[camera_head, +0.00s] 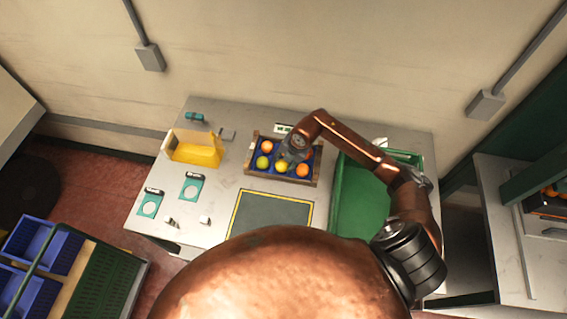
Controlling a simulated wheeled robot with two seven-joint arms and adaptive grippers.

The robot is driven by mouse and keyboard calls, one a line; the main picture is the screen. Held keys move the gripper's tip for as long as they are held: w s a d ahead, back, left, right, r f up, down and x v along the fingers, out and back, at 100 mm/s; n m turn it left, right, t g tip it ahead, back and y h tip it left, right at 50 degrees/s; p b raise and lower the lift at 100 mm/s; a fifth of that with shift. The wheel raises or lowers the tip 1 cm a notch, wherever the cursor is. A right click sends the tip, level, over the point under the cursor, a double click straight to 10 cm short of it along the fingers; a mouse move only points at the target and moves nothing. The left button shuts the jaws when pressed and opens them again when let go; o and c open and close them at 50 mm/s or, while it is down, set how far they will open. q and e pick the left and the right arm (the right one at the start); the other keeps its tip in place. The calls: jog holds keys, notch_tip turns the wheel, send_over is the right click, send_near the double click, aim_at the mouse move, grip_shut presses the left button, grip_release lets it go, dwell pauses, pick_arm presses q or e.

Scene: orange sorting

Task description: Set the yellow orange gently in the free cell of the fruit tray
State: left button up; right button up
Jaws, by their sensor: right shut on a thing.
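The fruit tray (287,181), a wooden box with a blue divided insert, stands at the middle of the table. A yellow orange (281,167) shows in its front middle part, directly below my right gripper (288,157). My right gripper is over the tray, shut on a fruit that appears to be this yellow orange; its fingers are small and partly hide the contact. Whether the fruit touches the cell floor cannot be told. A greenish fruit (262,162) is at front left, an orange one (267,146) at back left, another (302,170) at front right. My left gripper is not in view.
A green crate (360,200) stands right of the tray. A yellow open box (196,150) is at the left, with two green-and-white cards (191,187) in front of it. A dark green mat (270,214) lies bare in front of the tray.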

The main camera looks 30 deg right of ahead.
jog(key=shift+f, duration=0.1)
jog(key=o, duration=1.2)
jog(key=shift+o, duration=0.2)
jog(key=shift+r+p, duration=2.85)
jog(key=shift+r, duration=1.2)
